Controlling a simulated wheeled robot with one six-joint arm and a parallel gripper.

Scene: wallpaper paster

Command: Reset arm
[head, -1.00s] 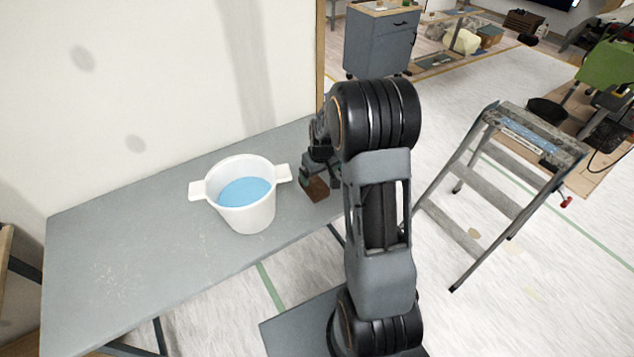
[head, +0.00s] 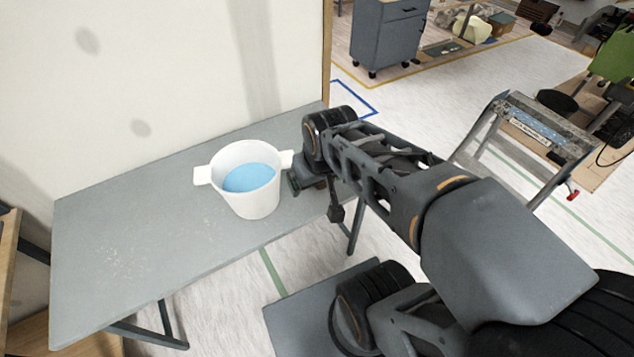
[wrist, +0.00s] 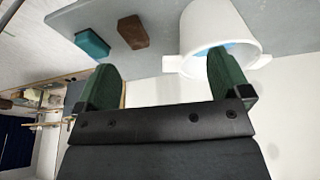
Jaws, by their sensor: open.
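My arm (head: 400,185) reaches from the lower right toward the right end of the grey table in the head view. In the head view the gripper is mostly hidden behind my arm, just right of the white bucket. The white bucket (head: 250,200) stands upright on the table with blue liquid inside; it also shows in the wrist view (wrist: 240,50), where the right finger overlaps it. I cannot tell whether they touch.
The grey table (head: 130,260) stands against a pale wall. A brown block (wrist: 132,32) and a teal block (wrist: 92,44) lie on the table near the bucket. A stepladder (head: 540,125) stands at the right, and a grey cabinet (head: 385,40) behind. The table's left part is clear.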

